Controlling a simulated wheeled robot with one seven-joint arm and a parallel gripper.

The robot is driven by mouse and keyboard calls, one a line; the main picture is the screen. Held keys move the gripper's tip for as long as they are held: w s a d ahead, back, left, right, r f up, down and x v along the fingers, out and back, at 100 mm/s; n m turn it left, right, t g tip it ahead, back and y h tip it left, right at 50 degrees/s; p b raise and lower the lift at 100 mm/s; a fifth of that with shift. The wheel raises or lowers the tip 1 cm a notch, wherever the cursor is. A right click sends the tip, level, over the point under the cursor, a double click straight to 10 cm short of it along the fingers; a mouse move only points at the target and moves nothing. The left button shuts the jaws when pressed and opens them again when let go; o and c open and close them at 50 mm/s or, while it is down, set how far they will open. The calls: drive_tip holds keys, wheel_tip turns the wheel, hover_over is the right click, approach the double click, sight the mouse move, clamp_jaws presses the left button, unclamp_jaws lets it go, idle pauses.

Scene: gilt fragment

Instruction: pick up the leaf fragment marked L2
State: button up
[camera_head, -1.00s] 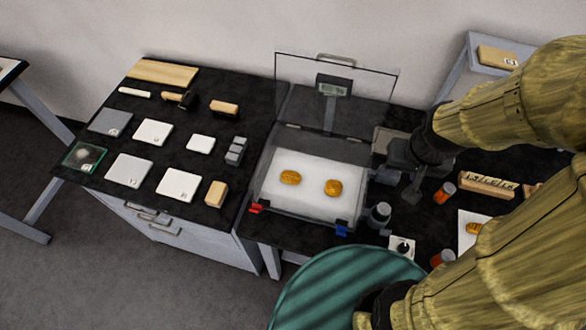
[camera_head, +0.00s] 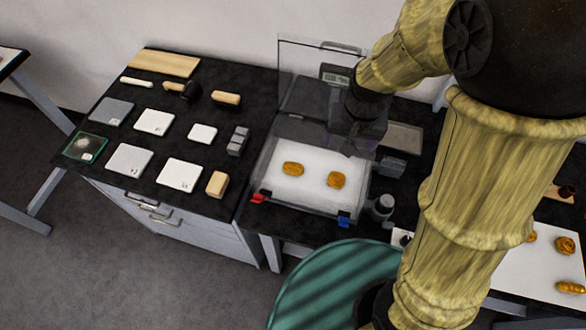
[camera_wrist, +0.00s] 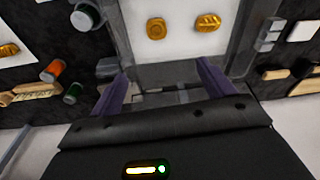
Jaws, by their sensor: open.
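Two gold fragments lie on the white floor of a shallow clear-walled case (camera_head: 276,196). The left one (camera_head: 293,169) appears in the wrist view (camera_wrist: 208,22) as an oval with leaf-like ridges. The right one (camera_head: 336,180) looks rounder, and it shows in the wrist view (camera_wrist: 156,28). I cannot read an L2 mark on either. My gripper (camera_head: 352,148) is above the back right part of the case. In the wrist view its two purple fingers (camera_wrist: 162,86) are spread, with nothing between them, and both fragments lie beyond the tips.
The case's clear lid (camera_head: 305,62) stands raised behind. A small display (camera_head: 338,74) stands at its back. A dark cylinder (camera_head: 383,207) stands right of the case. More gold pieces (camera_head: 565,245) lie on a white sheet at far right.

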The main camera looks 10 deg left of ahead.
drive_tip(key=a+f+b, duration=0.1)
drive_tip(key=a+f, duration=0.1)
drive_tip(key=a, duration=1)
drive_tip(key=shift+f+n, duration=0.15)
drive_tip(key=shift+n, duration=0.25)
drive_tip(key=shift+a, duration=0.1)
hover_over(293, 166)
drive_tip(key=s+d, duration=0.1)
wheel_tip(293, 166, down, 11)
drive_tip(key=shift+s+f, duration=0.15)
drive_tip(key=shift+f, duration=0.45)
drive_tip(key=shift+a+f, duration=0.1)
drive_tip(key=f, duration=0.3)
drive_tip(key=w+f, duration=0.1)
drive_tip(key=f, duration=0.1)
drive_tip(key=shift+w+a, duration=0.1)
drive_tip(key=shift+a, duration=0.3)
